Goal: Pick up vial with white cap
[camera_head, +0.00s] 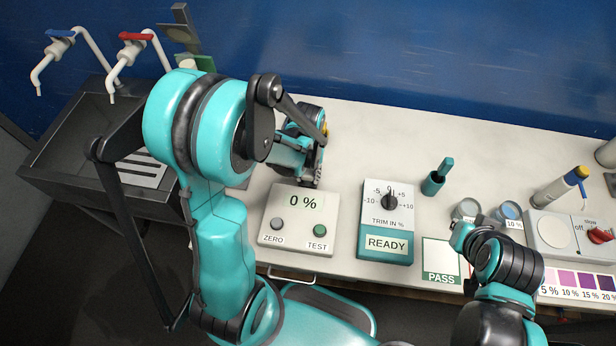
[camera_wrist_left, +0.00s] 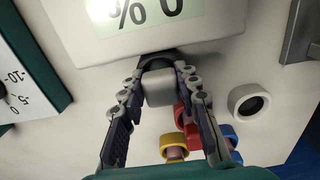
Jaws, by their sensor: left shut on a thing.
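The vial with the white cap (camera_wrist_left: 158,88) is between the fingers of my left gripper (camera_wrist_left: 160,80) in the left wrist view. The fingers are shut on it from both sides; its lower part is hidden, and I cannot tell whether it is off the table. In the head view my left gripper (camera_head: 314,178) is behind the 0 % device, and my arm hides part of it; the vial cannot be made out there. My right gripper (camera_head: 464,238) is at the lower right, and its fingers are not clear.
Red (camera_wrist_left: 186,122), yellow (camera_wrist_left: 173,146) and blue (camera_wrist_left: 231,137) caps are close to the right finger. A white hollow cylinder (camera_wrist_left: 249,101) stands beside them. The 0 % device (camera_head: 300,219) and the trim box (camera_head: 387,222) are in front. The table's back middle is free.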

